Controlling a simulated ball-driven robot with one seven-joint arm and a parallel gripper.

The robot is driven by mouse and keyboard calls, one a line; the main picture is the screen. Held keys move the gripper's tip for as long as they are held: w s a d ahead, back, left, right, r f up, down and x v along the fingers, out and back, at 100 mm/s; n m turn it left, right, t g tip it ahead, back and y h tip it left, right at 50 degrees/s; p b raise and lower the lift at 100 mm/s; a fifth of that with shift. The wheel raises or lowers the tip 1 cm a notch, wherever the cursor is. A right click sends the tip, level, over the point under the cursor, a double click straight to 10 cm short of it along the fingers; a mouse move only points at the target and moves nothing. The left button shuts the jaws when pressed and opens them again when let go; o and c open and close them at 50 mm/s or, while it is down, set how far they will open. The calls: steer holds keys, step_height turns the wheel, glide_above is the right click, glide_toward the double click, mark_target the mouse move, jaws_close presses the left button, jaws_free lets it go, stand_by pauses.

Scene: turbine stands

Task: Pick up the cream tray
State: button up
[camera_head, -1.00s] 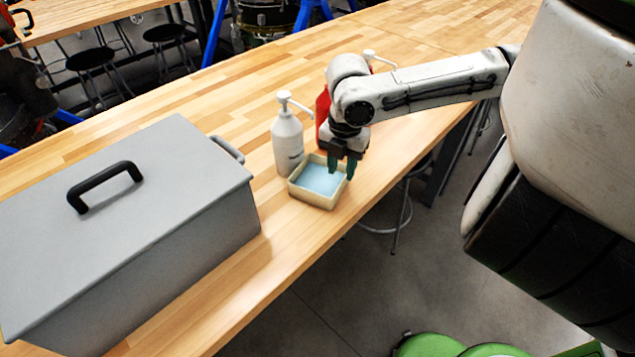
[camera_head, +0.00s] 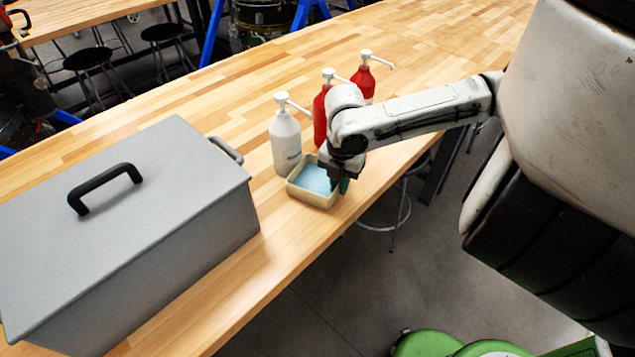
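The cream tray (camera_head: 310,198) is a small square tray with a light blue inside. It sits on the wooden bench near its front edge, just right of the white pump bottle (camera_head: 285,143). My gripper (camera_head: 340,185) points down at the tray's right side. Its teal fingertips are low at the right wall and hide part of that wall. The fingers look close together there, and I cannot tell whether they are gripping the wall or still apart around it.
A grey metal box (camera_head: 125,225) with a black handle fills the bench's left side. Red pump bottles (camera_head: 319,110) (camera_head: 364,82) stand behind the tray, near my arm. The wooden bench (camera_head: 210,105) is clear behind the box. Its front edge drops to the floor.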

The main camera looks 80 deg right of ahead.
jaws_close()
